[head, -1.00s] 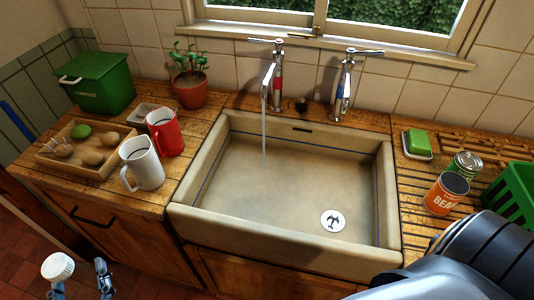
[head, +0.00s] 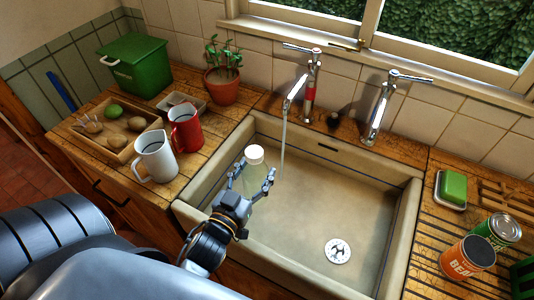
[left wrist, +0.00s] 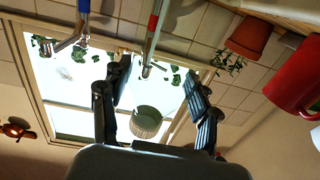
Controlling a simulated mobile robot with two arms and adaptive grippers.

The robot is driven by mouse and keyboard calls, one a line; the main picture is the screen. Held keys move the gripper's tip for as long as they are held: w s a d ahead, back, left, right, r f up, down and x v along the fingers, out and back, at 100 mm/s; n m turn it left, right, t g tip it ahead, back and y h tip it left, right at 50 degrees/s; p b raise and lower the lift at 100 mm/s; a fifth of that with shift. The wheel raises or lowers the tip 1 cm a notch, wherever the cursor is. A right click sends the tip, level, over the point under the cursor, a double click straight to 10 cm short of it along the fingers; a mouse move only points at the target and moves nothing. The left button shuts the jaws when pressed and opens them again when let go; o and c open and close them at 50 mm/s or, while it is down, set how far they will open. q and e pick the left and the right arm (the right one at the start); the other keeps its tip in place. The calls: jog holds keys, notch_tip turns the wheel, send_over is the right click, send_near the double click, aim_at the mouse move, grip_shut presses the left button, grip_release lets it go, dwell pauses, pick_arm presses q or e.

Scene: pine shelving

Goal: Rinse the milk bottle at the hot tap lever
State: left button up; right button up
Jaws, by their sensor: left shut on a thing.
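The milk bottle (head: 255,184) is clear with a white cap and stands about upright over the sink's left part. My left gripper (head: 252,180) is shut on it. In the left wrist view its cap (left wrist: 146,122) shows between my fingers (left wrist: 152,105). The hot tap (head: 309,92) has a red band and a lever (head: 302,48) on top; it also shows in the left wrist view (left wrist: 153,25). Water (head: 283,150) runs from its spout, a little right of the bottle and apart from it in the picture. My right gripper is out of view.
The blue-banded tap (head: 383,108) stands right of the hot tap. The sink (head: 300,215) is otherwise empty. A white jug (head: 155,160), a red mug (head: 186,130) and a potted plant (head: 222,85) stand left. Soap (head: 453,187) and cans (head: 466,258) stand right.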

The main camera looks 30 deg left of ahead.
pick_arm(q)
jog(key=shift+w+d+f, duration=0.15)
jog(key=shift+w+d, duration=0.1)
jog(key=shift+w, duration=0.6)
jog(key=shift+w+b, duration=0.3)
jog(key=w+a+f+b, duration=0.1)
jog(key=w, duration=0.5)
jog(key=shift+w+a+f+b, duration=0.15)
jog(key=shift+a+f+b, duration=0.1)
jog(key=shift+b, duration=0.15)
jog(key=shift+w+a+f+b, duration=0.15)
jog(key=shift+w+a, duration=0.05)
jog(key=shift+w, duration=0.75)
jog(key=shift+w+a+f+b, duration=0.15)
jog(key=shift+w, duration=0.75)
jog(key=shift+w+a+f+b, duration=0.15)
jog(key=shift+w+a, duration=0.05)
jog(key=shift+w, duration=0.75)
jog(key=shift+d, duration=0.1)
jog(key=shift+w+d, duration=0.1)
jog(key=shift+d, duration=0.4)
jog(key=shift+a+p, duration=0.3)
jog(key=shift+a, duration=0.3)
jog(key=shift+d, duration=0.1)
